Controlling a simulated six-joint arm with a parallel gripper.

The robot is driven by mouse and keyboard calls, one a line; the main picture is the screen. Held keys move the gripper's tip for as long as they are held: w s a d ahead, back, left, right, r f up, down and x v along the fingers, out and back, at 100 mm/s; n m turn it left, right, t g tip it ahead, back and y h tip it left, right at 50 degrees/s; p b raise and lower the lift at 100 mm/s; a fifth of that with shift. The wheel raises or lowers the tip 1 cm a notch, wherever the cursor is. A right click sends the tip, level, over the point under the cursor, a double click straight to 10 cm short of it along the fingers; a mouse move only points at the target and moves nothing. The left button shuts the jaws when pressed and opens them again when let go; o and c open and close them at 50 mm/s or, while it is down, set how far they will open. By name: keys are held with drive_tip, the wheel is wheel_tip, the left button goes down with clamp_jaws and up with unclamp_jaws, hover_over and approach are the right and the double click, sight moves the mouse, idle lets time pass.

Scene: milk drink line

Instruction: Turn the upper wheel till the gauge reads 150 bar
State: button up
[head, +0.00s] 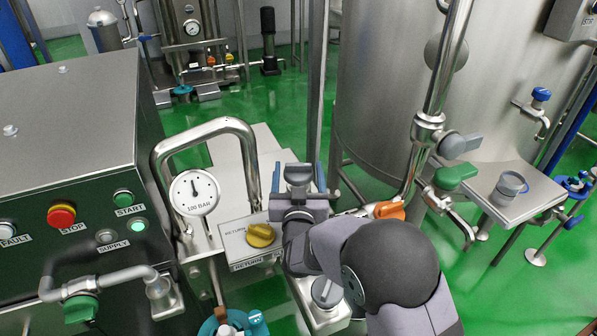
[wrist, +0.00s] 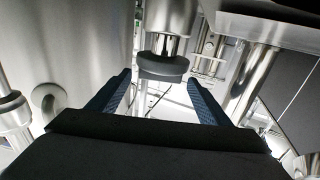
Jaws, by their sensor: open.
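The round white gauge (head: 194,193) stands left of centre in the head view, marked in BAR. Its needle points roughly up; the scale is too small to read. A yellow wheel (head: 261,235) sits on a plate labelled RETURN, right of the gauge. I cannot tell which wheel is the upper one. My gripper (head: 298,176) is open, its two blue fingers just right of and beyond the yellow wheel. In the wrist view a dark round knob (wrist: 163,67) on a metal stem shows between and beyond the fingertips, with nothing gripped.
A bent steel pipe (head: 205,128) arches behind the gauge. The steel control cabinet (head: 70,110) stands left with a red STOP button (head: 61,215). A large tank (head: 400,100) stands behind my arm at right. An orange handle (head: 389,210) lies close to my wrist.

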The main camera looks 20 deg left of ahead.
drive_tip(key=shift+s, duration=0.1)
drive_tip(key=b+v, duration=0.1)
drive_tip(key=v, duration=0.6)
idle(0.4)
